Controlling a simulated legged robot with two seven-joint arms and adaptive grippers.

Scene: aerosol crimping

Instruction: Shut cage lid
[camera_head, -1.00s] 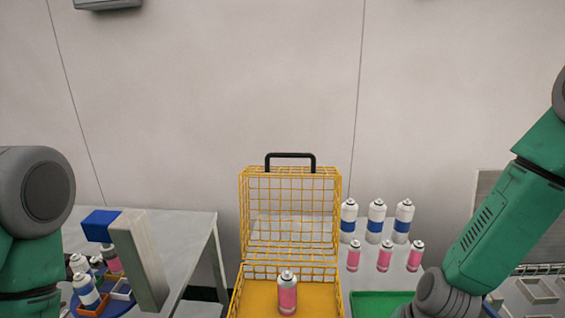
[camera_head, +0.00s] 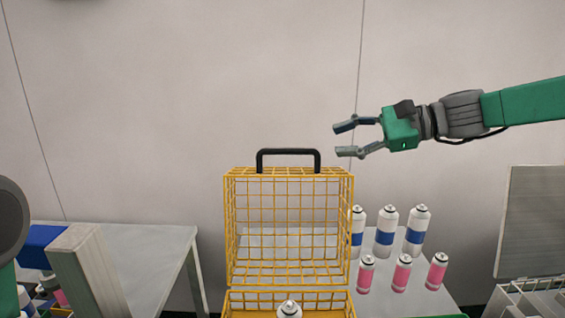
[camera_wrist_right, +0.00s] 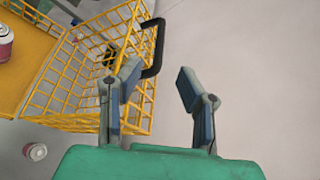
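The yellow wire cage lid (camera_head: 288,225) stands upright and open behind the cage base (camera_head: 245,301). A black handle (camera_head: 288,153) sits on the lid's top edge. A can (camera_head: 289,310) stands in the base, cut off by the bottom of the head view. My right gripper (camera_head: 341,141) is open and empty, to the right of the handle and slightly above it. In the right wrist view, the handle (camera_wrist_right: 155,48) shows beyond the open fingers (camera_wrist_right: 157,82), mostly beside the left finger, with the lid (camera_wrist_right: 92,70) at left. My left gripper is out of the head view.
Several blue-banded cans (camera_head: 385,232) and pink cans (camera_head: 402,273) stand on a table right of the cage. A grey table (camera_head: 150,265) stands at left. A grey panel (camera_head: 532,222) stands at far right. The space above the lid is clear.

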